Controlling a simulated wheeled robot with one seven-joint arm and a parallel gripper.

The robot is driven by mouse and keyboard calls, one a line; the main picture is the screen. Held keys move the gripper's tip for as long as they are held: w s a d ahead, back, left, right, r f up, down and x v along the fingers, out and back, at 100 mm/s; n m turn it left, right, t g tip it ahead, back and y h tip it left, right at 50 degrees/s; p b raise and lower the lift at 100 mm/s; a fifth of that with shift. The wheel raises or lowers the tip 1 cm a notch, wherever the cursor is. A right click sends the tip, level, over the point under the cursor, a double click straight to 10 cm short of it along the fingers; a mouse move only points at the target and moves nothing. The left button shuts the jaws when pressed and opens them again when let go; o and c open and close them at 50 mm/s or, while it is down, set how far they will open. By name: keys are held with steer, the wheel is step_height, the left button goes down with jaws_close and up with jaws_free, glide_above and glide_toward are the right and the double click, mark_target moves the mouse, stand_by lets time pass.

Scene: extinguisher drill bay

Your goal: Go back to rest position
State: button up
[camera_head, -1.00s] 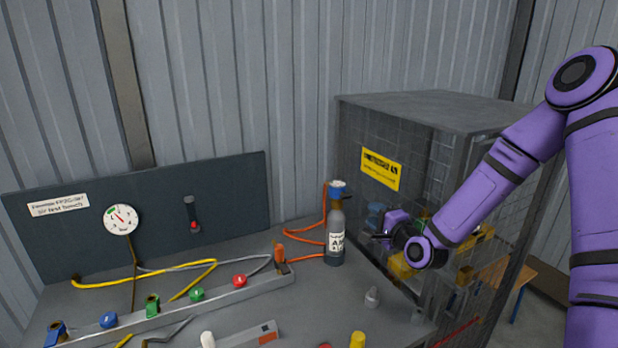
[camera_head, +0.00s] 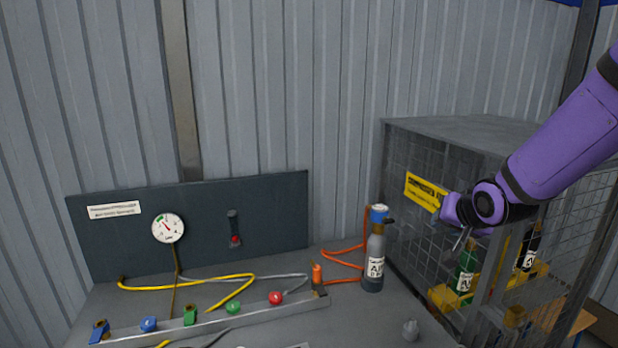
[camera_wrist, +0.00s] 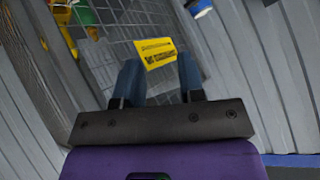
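My gripper (camera_wrist: 158,82) shows in the wrist view with its two blue fingers apart and nothing between them. Beyond the fingers is the yellow sign on the mesh cage. In the head view my purple arm comes in from the right, and the gripper end (camera_head: 462,240) is in front of the cage, right of the grey bottle (camera_head: 374,262) and apart from it. The fingers are small and partly unclear there. The grey bottle has a blue top and a white label and stands upright on the bench.
The mesh cage (camera_head: 440,135) holds a green bottle (camera_head: 465,270) and a black bottle (camera_head: 528,248). A panel with a gauge (camera_head: 168,228) stands behind the bench. A rail with coloured knobs (camera_head: 255,312) and hoses lies on the bench. A small grey piece (camera_head: 411,330) lies near the front.

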steer(key=s+r+n+g, duration=0.1)
steer(key=s+r, duration=0.3)
steer(key=s, duration=0.5)
steer(key=s+r+n+g, duration=0.1)
steer(key=s+r, duration=0.3)
steer(key=s, duration=0.5)
steer(key=s+r+n+g, duration=0.2)
steer(key=s+r, duration=0.2)
steer(key=s, duration=0.6)
steer(key=shift+d+g+h, duration=0.3)
steer(key=shift+d, duration=0.1)
